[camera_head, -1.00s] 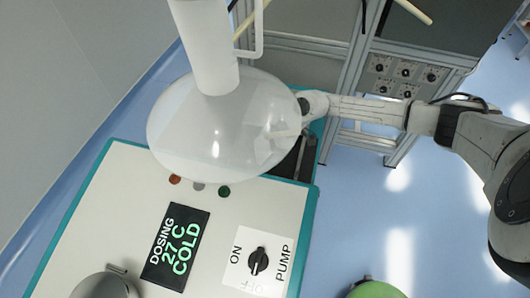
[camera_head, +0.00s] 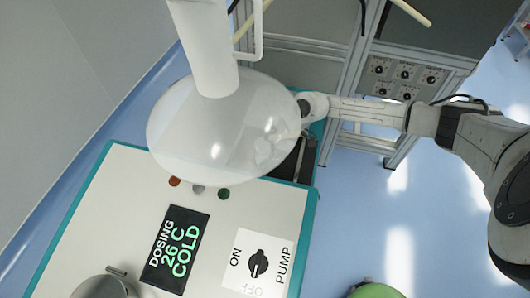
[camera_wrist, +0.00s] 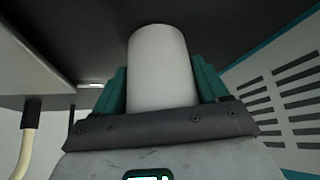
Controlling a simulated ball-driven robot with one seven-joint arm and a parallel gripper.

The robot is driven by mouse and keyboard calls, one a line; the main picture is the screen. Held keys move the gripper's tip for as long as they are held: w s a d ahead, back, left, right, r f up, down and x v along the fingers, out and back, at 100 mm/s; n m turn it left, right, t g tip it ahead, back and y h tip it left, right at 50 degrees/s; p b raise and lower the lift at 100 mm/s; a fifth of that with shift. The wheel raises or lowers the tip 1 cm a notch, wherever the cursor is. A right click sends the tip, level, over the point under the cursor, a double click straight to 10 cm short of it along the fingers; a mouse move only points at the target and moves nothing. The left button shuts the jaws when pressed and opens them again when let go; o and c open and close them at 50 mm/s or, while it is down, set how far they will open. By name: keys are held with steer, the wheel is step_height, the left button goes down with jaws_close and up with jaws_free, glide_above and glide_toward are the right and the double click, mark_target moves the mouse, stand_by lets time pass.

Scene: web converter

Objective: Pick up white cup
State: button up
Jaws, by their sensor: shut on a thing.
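The white cup (camera_wrist: 160,65) stands out in the wrist view as a plain white cylinder between the two teal fingers of my gripper (camera_wrist: 160,88). The fingers press on its left and right sides, so my gripper is shut on it. A dark surface lies just behind and above the cup. In the head view my arm reaches in from the right.
A vented panel (camera_wrist: 285,95) is close on the right in the wrist view.

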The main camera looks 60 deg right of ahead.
steer(key=s+d+r+b, duration=0.1)
steer(key=s+d+r, duration=0.7)
steer(key=s+d, duration=0.1)
steer(key=shift+s+d, duration=0.15)
steer(key=shift+s, duration=0.45)
steer(key=shift+s+d, duration=0.1)
